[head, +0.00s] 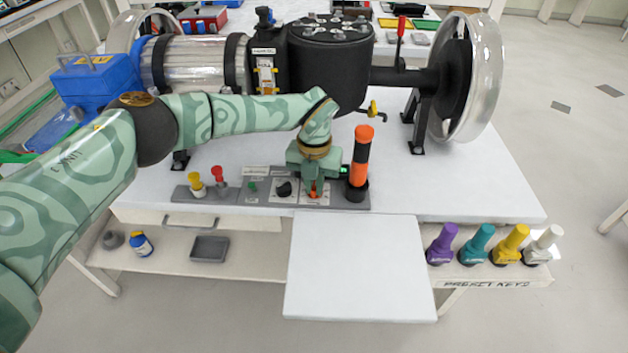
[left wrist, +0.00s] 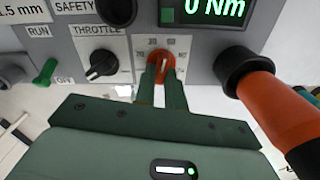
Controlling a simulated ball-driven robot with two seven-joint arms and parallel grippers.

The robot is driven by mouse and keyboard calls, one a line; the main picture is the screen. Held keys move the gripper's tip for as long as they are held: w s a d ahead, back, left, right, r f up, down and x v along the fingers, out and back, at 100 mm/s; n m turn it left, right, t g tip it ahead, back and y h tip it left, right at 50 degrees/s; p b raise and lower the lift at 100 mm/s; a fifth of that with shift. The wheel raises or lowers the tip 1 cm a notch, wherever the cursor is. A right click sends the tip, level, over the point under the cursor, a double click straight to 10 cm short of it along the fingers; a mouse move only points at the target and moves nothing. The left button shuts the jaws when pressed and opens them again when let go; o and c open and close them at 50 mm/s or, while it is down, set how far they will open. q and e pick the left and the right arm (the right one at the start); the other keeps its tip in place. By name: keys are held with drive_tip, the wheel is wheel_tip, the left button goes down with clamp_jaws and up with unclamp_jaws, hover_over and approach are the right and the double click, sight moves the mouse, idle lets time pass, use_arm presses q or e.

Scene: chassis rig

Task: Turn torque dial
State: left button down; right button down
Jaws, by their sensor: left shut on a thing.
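The torque dial (left wrist: 161,64) is a small orange-red knob on a white scale plate on the grey control panel, below a green display reading 0 Nm (left wrist: 215,10). My left gripper (left wrist: 163,78) is shut on the dial, one dark green finger on each side of it. In the head view the left gripper (head: 314,180) points down at the panel (head: 335,203), and the dial (head: 313,190) shows only partly beneath it. My right gripper is not in view.
An orange and black handle (head: 360,155) stands in a socket just right of the dial. The black throttle knob (left wrist: 101,64) and a green toggle (left wrist: 46,70) are to its left. Purple, teal, yellow and white keys (head: 442,240) stand at the lower right. A white board (head: 360,270) juts out in front.

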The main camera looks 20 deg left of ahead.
use_arm(q)
drive_tip(key=m+p, duration=0.1)
drive_tip(key=m, duration=0.4)
drive_tip(key=shift+a+m, duration=0.15)
drive_tip(key=shift+m, duration=0.15)
drive_tip(key=m, duration=0.5)
drive_tip(key=shift+w+a, duration=0.15)
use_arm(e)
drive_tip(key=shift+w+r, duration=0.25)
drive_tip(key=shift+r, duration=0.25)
use_arm(q)
drive_tip(key=shift+m, duration=0.3)
drive_tip(key=c, duration=1.5)
unclamp_jaws()
drive_tip(key=shift+o, duration=0.2)
